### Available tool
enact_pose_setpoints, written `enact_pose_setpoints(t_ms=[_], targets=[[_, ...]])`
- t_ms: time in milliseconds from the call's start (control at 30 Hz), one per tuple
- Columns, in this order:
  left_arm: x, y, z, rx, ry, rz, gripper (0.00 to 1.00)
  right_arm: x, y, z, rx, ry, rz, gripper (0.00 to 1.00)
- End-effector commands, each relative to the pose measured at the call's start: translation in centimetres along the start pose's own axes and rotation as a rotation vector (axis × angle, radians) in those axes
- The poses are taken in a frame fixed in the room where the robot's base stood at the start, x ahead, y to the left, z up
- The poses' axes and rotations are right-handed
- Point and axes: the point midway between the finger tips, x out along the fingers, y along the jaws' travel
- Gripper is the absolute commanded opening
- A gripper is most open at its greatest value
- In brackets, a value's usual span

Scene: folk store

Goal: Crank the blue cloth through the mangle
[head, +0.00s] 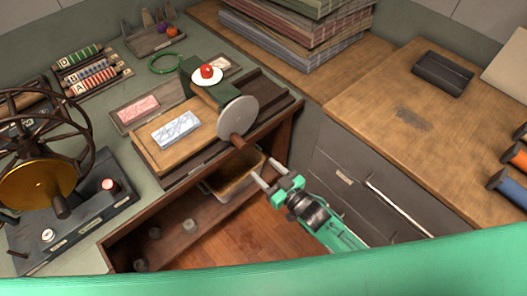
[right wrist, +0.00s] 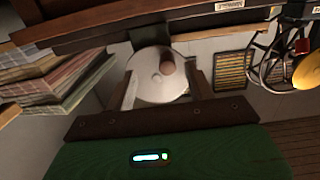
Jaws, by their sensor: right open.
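The mangle (head: 207,92) has a green frame and a red knob on top. Its round grey crank disc (head: 238,118) faces right, with a brown wooden handle (head: 239,142) low on it. The blue cloth (head: 176,129) lies folded on a wooden board (head: 150,149) left of the rollers. My right gripper (head: 264,173) is open and empty, just below and right of the handle and apart from it. In the right wrist view the disc (right wrist: 150,88) and handle (right wrist: 167,65) show beyond and between the open fingers (right wrist: 165,92). My left gripper is out of view.
A pink cloth lies in a tray (head: 121,118) behind the board. A black wheel with a brass disc (head: 38,186) stands at the left. Folded fabrics (head: 300,55) are stacked at the back. Open shelving and a bin (head: 222,190) lie under the counter; drawers (head: 345,190) stand right.

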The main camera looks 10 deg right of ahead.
Motion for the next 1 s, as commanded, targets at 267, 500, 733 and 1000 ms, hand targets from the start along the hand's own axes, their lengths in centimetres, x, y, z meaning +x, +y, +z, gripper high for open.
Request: enact_pose_setpoints(t_ms=[267,500,733,1000], targets=[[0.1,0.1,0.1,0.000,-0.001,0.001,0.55,0.7,-0.9,-2.8,0.000,0.055,-0.027,0.55],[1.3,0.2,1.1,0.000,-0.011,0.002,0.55,3.2,-1.0,-2.8,-0.001,0.055,-0.026,0.55],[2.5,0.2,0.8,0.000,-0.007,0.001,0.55,6.0,-1.0,-2.9,0.000,0.055,-0.026,0.55],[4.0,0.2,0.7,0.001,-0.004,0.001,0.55,9.3,-1.1,-3.0,0.000,0.054,-0.025,0.55]])
